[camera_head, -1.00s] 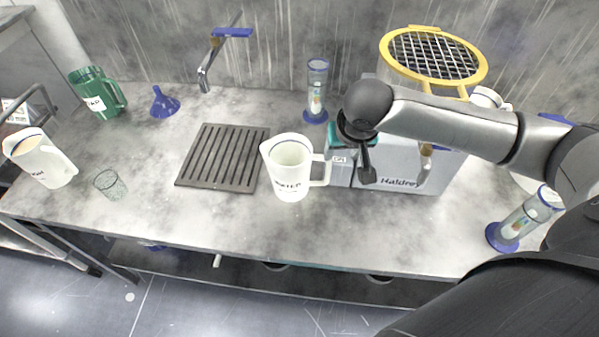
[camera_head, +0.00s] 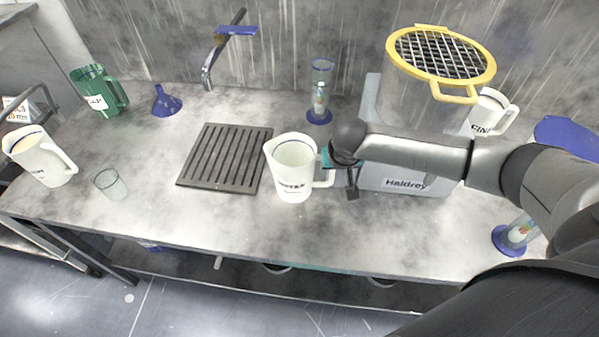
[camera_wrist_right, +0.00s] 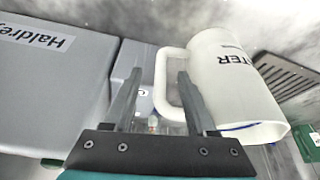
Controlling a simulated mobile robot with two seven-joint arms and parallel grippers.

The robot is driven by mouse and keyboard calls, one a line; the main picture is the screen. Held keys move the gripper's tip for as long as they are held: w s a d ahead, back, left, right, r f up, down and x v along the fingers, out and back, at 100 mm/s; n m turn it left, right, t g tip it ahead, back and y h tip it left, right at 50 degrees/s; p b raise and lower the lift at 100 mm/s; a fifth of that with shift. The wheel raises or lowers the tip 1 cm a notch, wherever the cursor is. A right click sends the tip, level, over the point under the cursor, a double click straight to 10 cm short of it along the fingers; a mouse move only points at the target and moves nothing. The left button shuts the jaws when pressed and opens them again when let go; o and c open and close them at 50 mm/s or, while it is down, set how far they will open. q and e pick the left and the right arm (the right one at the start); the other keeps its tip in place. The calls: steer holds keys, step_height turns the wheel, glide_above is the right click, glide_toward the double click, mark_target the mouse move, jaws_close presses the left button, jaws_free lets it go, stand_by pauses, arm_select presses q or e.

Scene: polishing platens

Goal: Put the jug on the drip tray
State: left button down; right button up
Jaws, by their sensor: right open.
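The white jug (camera_head: 292,170) with dark lettering stands upright on the bench, its handle to the right. It also shows in the right wrist view (camera_wrist_right: 232,88). The dark slotted drip tray (camera_head: 222,160) lies flat just left of the jug, with nothing on it. My right gripper (camera_wrist_right: 159,75) is open. In the wrist view the outer bar of the jug's handle (camera_wrist_right: 161,85) appears between its fingers; whether they touch it I cannot tell. In the head view this gripper (camera_head: 352,185) is just right of the handle, partly hidden by its own wrist. My left gripper is not in view.
A grey machine (camera_head: 405,180) labelled Haldrey stands right of the jug. A blue-based cylinder (camera_head: 320,95) stands behind. The bench front is clear.

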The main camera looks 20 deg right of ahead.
steer(key=shift+x, duration=1.35)
jaws_close()
stand_by(0.4)
